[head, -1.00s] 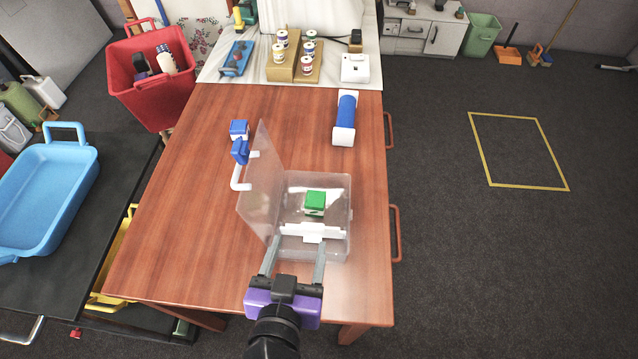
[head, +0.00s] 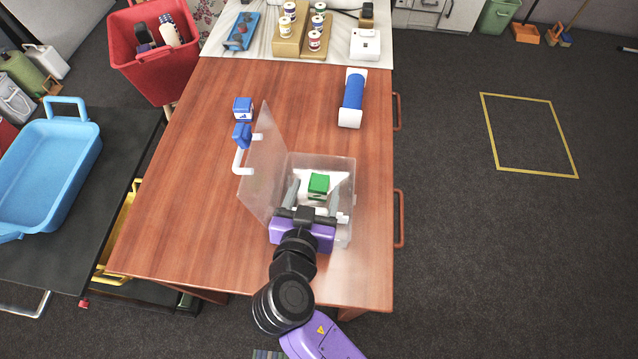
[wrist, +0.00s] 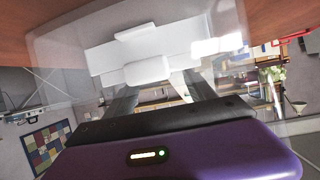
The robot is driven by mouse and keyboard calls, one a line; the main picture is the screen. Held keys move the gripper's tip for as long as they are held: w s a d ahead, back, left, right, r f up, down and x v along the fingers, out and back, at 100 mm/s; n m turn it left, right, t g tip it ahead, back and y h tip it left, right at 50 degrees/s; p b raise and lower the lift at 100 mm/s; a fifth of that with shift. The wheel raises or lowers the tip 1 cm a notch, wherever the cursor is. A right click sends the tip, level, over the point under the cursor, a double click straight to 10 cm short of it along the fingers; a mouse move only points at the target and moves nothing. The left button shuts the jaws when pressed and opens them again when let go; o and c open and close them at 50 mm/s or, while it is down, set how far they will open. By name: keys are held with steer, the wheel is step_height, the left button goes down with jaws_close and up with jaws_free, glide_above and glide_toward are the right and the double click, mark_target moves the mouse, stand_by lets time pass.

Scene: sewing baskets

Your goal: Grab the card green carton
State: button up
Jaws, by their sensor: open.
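The green carton (head: 319,184) is a small block inside a clear open-topped box (head: 347,172) on the wooden table, with a pale patch around it. My gripper (head: 313,190) is open, and its grey fingers reach over the near part of the box, one on each side of the carton's near end. I cannot tell whether they touch it. The wrist view shows the two fingers (wrist: 160,88) apart, a white latch-like part (wrist: 150,68) and the clear box wall; the carton does not show there.
The box's clear lid (head: 262,165) stands upright on the left, beside a white and blue handle (head: 241,150). A blue-and-white roll (head: 352,98) and a small blue block (head: 243,108) lie farther back.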

mark_target(319, 184)
steer(key=shift+x, duration=1.9)
steer(key=shift+d, duration=0.1)
jaws_close()
